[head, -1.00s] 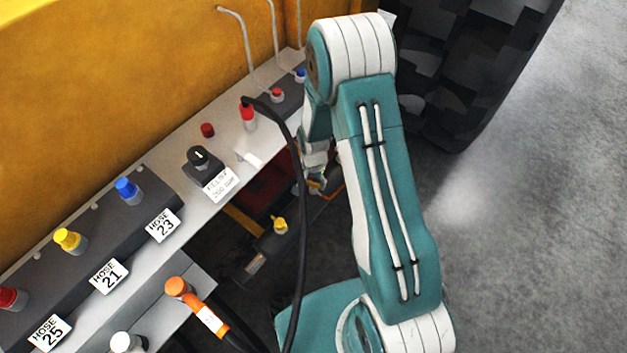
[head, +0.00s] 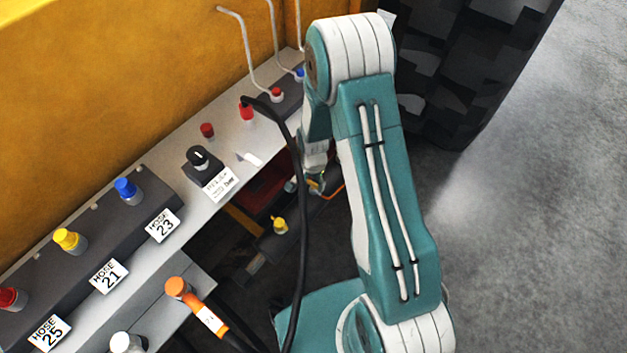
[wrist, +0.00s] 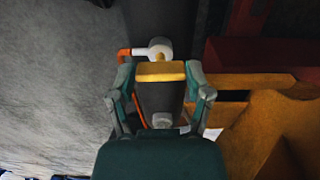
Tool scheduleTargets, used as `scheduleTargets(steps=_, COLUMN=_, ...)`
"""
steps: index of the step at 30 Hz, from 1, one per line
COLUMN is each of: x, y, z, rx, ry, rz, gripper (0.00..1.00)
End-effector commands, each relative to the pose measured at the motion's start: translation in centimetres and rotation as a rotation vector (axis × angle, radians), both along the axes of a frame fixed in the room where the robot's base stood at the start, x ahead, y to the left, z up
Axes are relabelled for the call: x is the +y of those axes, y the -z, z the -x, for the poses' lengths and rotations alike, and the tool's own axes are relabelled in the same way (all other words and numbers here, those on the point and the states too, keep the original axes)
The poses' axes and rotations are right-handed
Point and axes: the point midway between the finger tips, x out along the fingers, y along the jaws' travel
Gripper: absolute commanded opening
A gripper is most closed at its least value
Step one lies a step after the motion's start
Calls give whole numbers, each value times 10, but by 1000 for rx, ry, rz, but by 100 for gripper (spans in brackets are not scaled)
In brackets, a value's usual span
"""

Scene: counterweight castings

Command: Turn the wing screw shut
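The wing screw, a yellow bar-shaped piece (wrist: 160,72), lies crosswise between the two fingers of my gripper (wrist: 160,76) in the wrist view. The fingers are spread wide, one at each end of the yellow piece. I cannot tell whether they touch it or press on it. A white round fitting (wrist: 160,47) with an orange line sits just beyond it. In the head view my gripper (head: 303,186) is low behind the panel's right end, partly hidden by my arm and a black hose, with a bit of yellow at its fingers.
A black hose (head: 303,220) hangs close beside my arm. The grey panel (head: 222,148) carries colored caps, a black knob (head: 197,157) and hose labels. Another yellow knob (head: 279,226) sits below it. A large dark tyre (head: 450,75) stands behind; open floor lies right.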

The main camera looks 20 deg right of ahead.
Motion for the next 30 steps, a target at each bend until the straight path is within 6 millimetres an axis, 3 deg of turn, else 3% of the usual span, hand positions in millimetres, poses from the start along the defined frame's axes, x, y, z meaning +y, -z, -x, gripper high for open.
scheduleTargets(steps=17, x=0, y=-6, z=-1, rx=-5, ry=-1, rz=0, gripper=97)
scheduleTargets(steps=30, x=1, y=-85, z=-2, rx=-7, ry=-2, rz=1, gripper=97)
